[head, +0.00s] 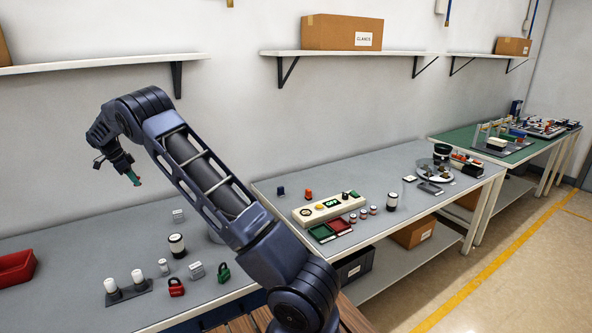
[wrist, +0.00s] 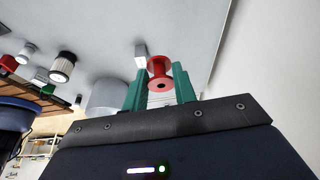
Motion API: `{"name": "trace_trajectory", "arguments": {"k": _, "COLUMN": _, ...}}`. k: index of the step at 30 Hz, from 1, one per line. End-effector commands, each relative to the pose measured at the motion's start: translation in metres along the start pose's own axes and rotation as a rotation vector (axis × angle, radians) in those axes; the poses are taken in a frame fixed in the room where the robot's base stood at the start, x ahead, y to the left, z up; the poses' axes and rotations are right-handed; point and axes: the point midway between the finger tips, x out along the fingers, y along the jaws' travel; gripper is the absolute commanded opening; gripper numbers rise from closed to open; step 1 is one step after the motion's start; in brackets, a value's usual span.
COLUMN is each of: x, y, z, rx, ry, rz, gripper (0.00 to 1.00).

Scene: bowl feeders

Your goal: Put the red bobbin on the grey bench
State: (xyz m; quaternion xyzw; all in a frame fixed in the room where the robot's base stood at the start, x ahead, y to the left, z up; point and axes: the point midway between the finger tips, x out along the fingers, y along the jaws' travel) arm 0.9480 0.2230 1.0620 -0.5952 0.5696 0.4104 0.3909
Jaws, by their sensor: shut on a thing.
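In the wrist view the red bobbin (wrist: 159,67) sits between the two green fingertips of my gripper (wrist: 158,80), which is shut on it. In the head view my gripper (head: 132,176) hangs at the left, raised, with its fingers pointing down; the bobbin is too small there to make out clearly. A grey bench (head: 75,240) runs below it at the left. A second grey-topped bench (head: 390,175) stands at the middle right. The bobbin appears held above the left bench, apart from its top.
The left bench holds a red bin (head: 16,268), a black-and-white canister (head: 177,246), a red padlock (head: 176,287), a green padlock (head: 223,272) and small grey blocks. A control box (head: 328,208) stands on the other grey bench. A shelf (head: 100,63) is above.

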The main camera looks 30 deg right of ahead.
Motion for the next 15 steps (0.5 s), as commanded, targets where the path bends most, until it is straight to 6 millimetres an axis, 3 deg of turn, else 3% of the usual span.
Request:
{"name": "trace_trajectory", "arguments": {"k": 1, "x": 0.009, "y": -0.007, "z": -0.023, "rx": 0.014, "ry": -0.001, "rz": 0.005, "gripper": 0.06}}
{"name": "trace_trajectory", "arguments": {"k": 9, "x": 0.054, "y": -0.031, "z": -0.131, "rx": 0.051, "ry": -0.006, "rz": 0.017, "gripper": 0.06}}
{"name": "trace_trajectory", "arguments": {"k": 15, "x": 0.088, "y": -0.038, "z": -0.212, "rx": 0.08, "ry": -0.007, "rz": 0.027, "gripper": 0.06}}
